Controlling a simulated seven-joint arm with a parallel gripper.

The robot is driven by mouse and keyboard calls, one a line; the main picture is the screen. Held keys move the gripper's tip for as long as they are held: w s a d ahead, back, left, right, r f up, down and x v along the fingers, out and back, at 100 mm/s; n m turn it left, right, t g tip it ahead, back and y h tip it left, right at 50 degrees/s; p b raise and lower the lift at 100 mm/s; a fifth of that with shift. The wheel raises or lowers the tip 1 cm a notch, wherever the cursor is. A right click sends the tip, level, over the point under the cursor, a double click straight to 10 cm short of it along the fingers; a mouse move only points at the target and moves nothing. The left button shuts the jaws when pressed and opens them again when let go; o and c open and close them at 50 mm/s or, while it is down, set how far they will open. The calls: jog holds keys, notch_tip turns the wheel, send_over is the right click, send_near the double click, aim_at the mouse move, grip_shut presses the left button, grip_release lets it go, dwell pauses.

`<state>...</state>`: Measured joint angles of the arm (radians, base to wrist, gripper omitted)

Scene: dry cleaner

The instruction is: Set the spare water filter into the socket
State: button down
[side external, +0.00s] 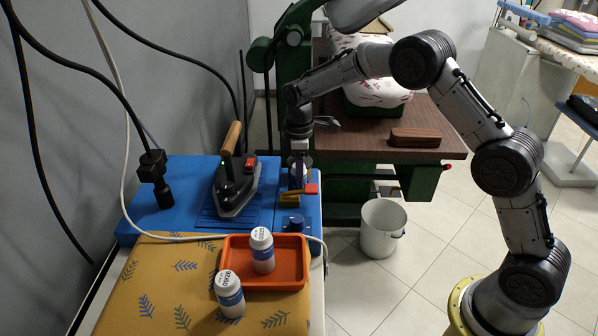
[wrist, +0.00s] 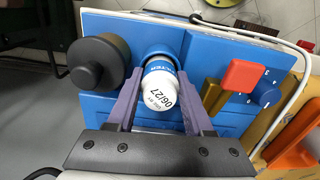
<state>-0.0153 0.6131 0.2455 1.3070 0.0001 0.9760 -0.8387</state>
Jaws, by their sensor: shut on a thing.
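My gripper (wrist: 160,74) is shut on a white water filter (wrist: 161,92) with a blue band and "06/27" on its end. A finger lies on each side of it. The filter's far end is at a round blue socket (wrist: 157,50) on the blue station; I cannot tell how far inside it sits. In the side view my gripper (side external: 299,172) is small over the station's right part, and hides most of the filter and socket. One similar white bottle (side external: 262,252) stands in the orange tray; another (side external: 229,296) stands on the patterned cloth in front.
A black knob (wrist: 95,62) is close left of the filter. A red lever (wrist: 243,75), a brass-coloured part (wrist: 213,96) and a blue dial (wrist: 267,92) are to its right. An iron (side external: 237,188) stands on the blue station (side external: 180,178). The orange tray (side external: 296,282) is in front.

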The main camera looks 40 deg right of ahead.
jog(key=shift+f, duration=0.15)
jog(key=c, duration=0.6)
grip_release()
jog(key=shift+r, duration=5.5)
jog(key=shift+r, duration=0.1)
